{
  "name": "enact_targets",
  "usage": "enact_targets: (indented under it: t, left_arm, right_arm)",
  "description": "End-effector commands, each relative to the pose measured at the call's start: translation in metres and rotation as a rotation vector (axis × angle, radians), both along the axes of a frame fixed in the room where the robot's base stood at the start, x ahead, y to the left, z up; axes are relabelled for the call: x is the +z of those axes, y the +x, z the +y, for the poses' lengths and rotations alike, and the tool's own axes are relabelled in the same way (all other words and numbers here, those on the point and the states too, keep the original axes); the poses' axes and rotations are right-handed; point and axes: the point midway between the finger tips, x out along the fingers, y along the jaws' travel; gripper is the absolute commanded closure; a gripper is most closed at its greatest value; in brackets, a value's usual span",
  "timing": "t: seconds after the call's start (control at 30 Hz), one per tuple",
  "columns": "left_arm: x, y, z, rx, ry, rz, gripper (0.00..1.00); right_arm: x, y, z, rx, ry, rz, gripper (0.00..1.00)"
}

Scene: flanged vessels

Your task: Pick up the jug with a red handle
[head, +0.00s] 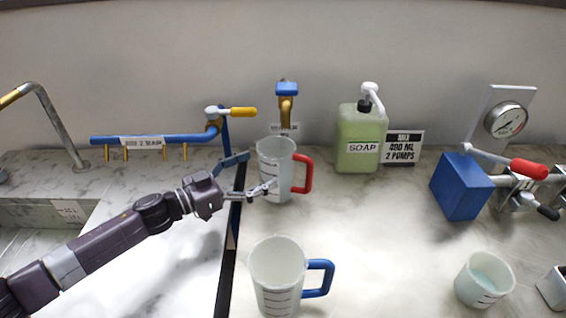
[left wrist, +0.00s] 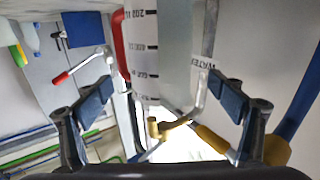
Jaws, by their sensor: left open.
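The jug with a red handle (head: 274,160) is a clear white measuring cup standing upright on the counter, its red handle (head: 304,173) pointing right. My left gripper (head: 251,175) is open at the jug's left side, one finger by its back left and the other across its lower front. In the left wrist view the jug (left wrist: 152,45) shows between the two spread fingers, with its red handle (left wrist: 120,45) on the left. I cannot tell whether either finger touches it. My right gripper is not in view.
A blue-handled jug (head: 276,277) stands in front. A soap bottle (head: 361,135) and a sign (head: 404,147) are at the back right. A blue pipe with a yellow-handled valve (head: 160,138) runs behind my left gripper. A small cup (head: 484,279) stands front right.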

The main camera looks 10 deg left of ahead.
Motion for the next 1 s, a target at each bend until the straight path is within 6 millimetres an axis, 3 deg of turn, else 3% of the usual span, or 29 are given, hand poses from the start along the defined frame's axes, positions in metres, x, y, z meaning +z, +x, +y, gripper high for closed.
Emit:
enact_targets:
  t: [0.43,0.77,1.0]
  left_arm:
    - [0.005,0.044,-0.040,0.000,-0.003,-0.001,0.13]
    - [0.002,0.050,-0.046,0.000,0.001,-0.001,0.13]
    - [0.003,0.050,-0.046,0.000,0.001,-0.001,0.38]
  right_arm:
    - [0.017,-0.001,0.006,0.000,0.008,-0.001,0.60]
    - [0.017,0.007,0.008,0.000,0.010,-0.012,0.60]
    - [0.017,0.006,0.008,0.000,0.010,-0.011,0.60]
